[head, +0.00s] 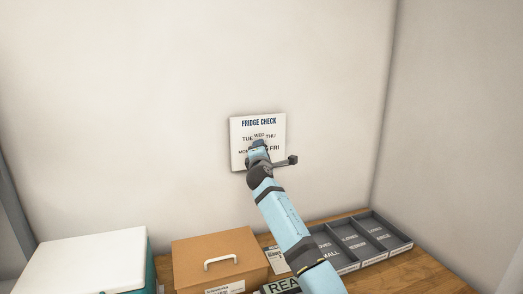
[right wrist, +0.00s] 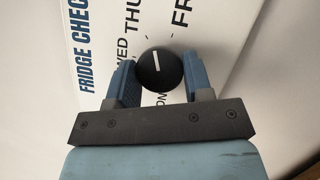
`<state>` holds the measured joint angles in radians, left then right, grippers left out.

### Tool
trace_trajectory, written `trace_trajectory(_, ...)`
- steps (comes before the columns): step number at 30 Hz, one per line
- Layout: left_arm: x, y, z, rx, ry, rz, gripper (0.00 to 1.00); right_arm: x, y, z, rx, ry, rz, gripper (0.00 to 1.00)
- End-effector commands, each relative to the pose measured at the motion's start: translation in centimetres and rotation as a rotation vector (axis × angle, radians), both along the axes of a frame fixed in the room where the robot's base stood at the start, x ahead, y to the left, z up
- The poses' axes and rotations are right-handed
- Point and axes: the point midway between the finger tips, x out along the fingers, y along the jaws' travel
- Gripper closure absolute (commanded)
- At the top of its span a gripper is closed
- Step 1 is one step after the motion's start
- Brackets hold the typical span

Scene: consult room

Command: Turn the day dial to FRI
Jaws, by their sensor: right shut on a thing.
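The FRIDGE CHECK panel (head: 237,157) is a white square sign on the wall, with day names arced around a dial. In the right wrist view the panel (right wrist: 106,22) appears turned sideways. The black round dial (right wrist: 158,69) has a white pointer line, which points between the ticks for THU (right wrist: 133,20) and FRI (right wrist: 182,12). My right gripper (right wrist: 159,78) has one finger on each side of the dial and is shut on it. In the head view my right gripper (head: 257,147) hides the dial. My left gripper is out of view.
A wooden counter (head: 425,272) runs below the panel. On it are a white-lidded teal box (head: 90,262), an orange-brown box (head: 215,250) with a white handle, and a grey divided tray (head: 372,238) with labels. The wall around the panel is clear.

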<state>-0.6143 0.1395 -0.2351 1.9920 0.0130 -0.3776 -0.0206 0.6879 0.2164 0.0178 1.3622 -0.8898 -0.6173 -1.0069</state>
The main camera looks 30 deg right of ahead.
Motion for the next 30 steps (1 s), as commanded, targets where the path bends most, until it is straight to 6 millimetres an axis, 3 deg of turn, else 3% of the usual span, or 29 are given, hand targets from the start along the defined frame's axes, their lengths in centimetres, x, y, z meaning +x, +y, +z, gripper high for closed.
trace_trajectory(15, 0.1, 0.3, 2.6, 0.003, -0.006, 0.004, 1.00, 0.0, 0.1, 0.4, 0.403, -0.095, -0.001, 0.77)
trace_trajectory(30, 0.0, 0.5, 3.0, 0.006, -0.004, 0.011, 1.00, 0.0, 0.1, 0.2, 0.532, -0.125, 0.000, 0.77)
